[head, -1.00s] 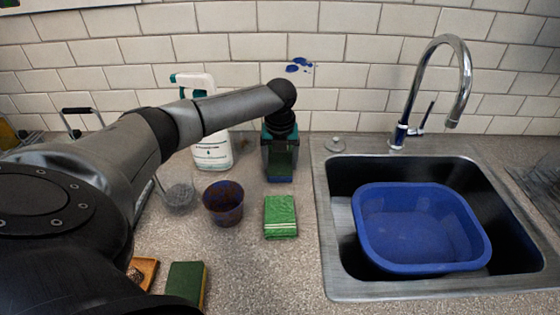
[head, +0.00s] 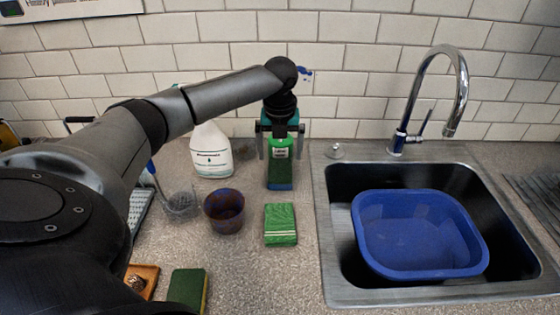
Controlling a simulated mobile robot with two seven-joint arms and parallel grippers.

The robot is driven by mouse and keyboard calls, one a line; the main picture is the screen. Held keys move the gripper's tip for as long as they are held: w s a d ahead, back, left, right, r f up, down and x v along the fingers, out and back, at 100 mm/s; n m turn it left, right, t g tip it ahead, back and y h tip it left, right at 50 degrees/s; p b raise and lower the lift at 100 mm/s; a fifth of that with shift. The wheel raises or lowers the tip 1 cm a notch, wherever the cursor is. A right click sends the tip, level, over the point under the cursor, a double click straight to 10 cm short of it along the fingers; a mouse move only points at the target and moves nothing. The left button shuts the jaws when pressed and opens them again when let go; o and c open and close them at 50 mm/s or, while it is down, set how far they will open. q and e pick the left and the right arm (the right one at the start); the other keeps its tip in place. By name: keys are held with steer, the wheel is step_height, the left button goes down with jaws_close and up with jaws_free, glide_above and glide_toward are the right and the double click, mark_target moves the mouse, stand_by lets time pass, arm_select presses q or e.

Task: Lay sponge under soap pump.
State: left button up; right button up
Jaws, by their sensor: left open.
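A green soap pump bottle (head: 281,154) with a white label stands at the back of the counter, left of the sink. Its top is hidden behind my left gripper (head: 279,143). That gripper is open, pointing down, with one finger on each side of the bottle's upper part. A blue and dark green block, seemingly a sponge (head: 279,186), shows at the bottle's foot. The bottle appears upright on it, but the contact is hard to make out. My right gripper is not in view.
A green packet (head: 280,224) lies in front of the bottle. A dark cup (head: 224,210), a white spray bottle (head: 211,150) and a green-yellow sponge (head: 187,289) are to the left. A blue basin (head: 420,235) sits in the sink (head: 335,285) at right.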

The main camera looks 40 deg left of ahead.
mark_target(280, 175)
arm_select(q)
steer(key=r, duration=0.5)
steer(key=shift+s+d+p, duration=0.2)
steer(key=shift+s+p, duration=0.05)
steer(key=shift+p, duration=0.05)
stand_by(0.8)
